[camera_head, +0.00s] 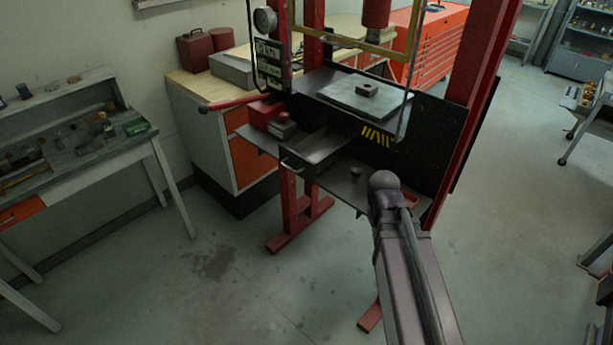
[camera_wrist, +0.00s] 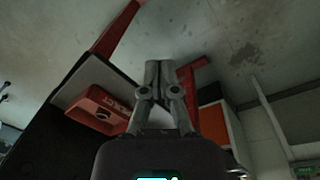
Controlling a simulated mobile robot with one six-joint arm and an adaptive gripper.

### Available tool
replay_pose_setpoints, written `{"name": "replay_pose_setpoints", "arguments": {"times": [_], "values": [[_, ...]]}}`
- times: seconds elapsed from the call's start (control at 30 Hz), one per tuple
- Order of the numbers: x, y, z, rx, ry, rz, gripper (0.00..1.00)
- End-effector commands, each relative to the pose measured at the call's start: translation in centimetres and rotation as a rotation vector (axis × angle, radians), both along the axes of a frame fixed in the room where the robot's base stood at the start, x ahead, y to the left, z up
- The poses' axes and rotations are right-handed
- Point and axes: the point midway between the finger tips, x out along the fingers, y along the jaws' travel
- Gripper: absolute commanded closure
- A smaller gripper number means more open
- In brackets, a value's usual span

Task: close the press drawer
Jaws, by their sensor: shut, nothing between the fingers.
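The press drawer (camera_head: 318,148) is a dark, open-topped box below the press bed in the head view. It sticks out toward the front left, with a small handle (camera_head: 290,162) on its front. I cannot make out the drawer in the wrist view. My gripper (camera_wrist: 158,82) shows in the wrist view with its two fingers together and nothing between them. In the head view my arm reaches up from the bottom right to near the lower shelf, and the fingers are hidden, so their distance to the drawer is unclear.
The red press frame (camera_head: 474,75) stands around the drawer. The dark lower shelf (camera_head: 340,178) holds a small dark part and a red tray (camera_wrist: 96,110). A red box (camera_head: 265,113) sits left of the drawer. A workbench (camera_head: 75,135) stands left; the floor (camera_head: 235,285) in front is clear.

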Motion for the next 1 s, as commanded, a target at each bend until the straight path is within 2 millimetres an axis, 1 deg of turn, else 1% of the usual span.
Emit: {"name": "replay_pose_setpoints", "arguments": {"times": [0.03, 0.17, 0.37, 0.47, 0.6, 0.67, 0.8, 0.9, 1.0], "values": [[1.0, 0.9, 0.2, -0.024, -0.003, 0.075, 1.0], [3.1, 3.1, 0.7, -0.107, -0.007, 0.316, 1.0], [6.3, 7.7, 1.7, -0.26, 0.006, 0.725, 1.0], [7.8, 10.2, 2.4, -0.342, 0.024, 0.927, 1.0], [9.6, 14.2, 3.4, -0.464, 0.059, 1.209, 1.0], [10.3, 16.0, 3.9, -0.519, 0.079, 1.327, 1.0], [11.6, 20.5, 5.1, -0.653, 0.136, 1.591, 1.0], [12.2, 23.5, 5.9, -0.744, 0.18, 1.754, 1.0], [12.5, 25.9, 6.6, -0.819, 0.224, 1.881, 1.0]]}}
